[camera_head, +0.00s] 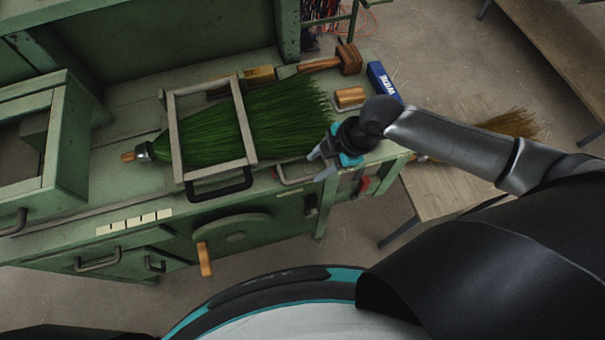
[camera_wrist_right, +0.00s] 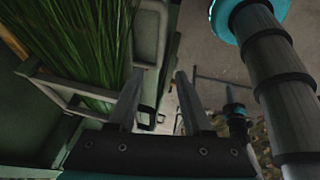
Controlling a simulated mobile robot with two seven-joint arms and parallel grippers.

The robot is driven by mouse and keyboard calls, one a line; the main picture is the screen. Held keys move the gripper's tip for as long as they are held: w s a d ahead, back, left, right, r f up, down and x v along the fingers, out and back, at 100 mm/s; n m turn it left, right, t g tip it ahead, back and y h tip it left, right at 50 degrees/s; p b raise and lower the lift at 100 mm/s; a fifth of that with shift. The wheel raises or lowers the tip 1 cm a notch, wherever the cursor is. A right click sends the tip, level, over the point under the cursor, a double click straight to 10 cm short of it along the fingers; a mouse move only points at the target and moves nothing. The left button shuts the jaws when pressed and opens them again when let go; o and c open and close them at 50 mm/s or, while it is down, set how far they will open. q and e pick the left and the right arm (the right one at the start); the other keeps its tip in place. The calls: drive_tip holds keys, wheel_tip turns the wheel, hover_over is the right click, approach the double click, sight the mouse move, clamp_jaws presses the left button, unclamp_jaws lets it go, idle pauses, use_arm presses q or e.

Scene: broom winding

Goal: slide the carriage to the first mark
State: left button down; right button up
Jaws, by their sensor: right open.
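A grey rectangular frame (camera_head: 247,120) with a black handle (camera_head: 220,187) at its front lies across the green broom (camera_head: 200,140) on the bench. A green open box-like housing (camera_head: 68,150) with a dark handle stands at the left; I cannot tell for sure which of these is the carriage. Several pale mark plates (camera_head: 133,222) sit in a row on the bench front. My right gripper (camera_head: 318,166) is open and empty, right of the frame near the bench's front edge. The right wrist view shows its spread fingers (camera_wrist_right: 160,75) beside the bristles (camera_wrist_right: 85,45).
A wooden mallet (camera_head: 345,60), a blue box (camera_head: 383,82) and a wooden brush block (camera_head: 350,97) lie at the bench's right end. A crank with a wooden grip (camera_head: 204,260) sticks out below the marks. A low wooden table (camera_head: 440,190) stands at right.

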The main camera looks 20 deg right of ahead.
sight(299, 179)
drive_tip(key=x, duration=0.8)
drive_tip(key=shift+w+a+f+b, duration=0.1)
drive_tip(key=shift+a+f+b, duration=0.05)
drive_tip(key=shift+f+b, duration=0.15)
clamp_jaws()
idle(1.2)
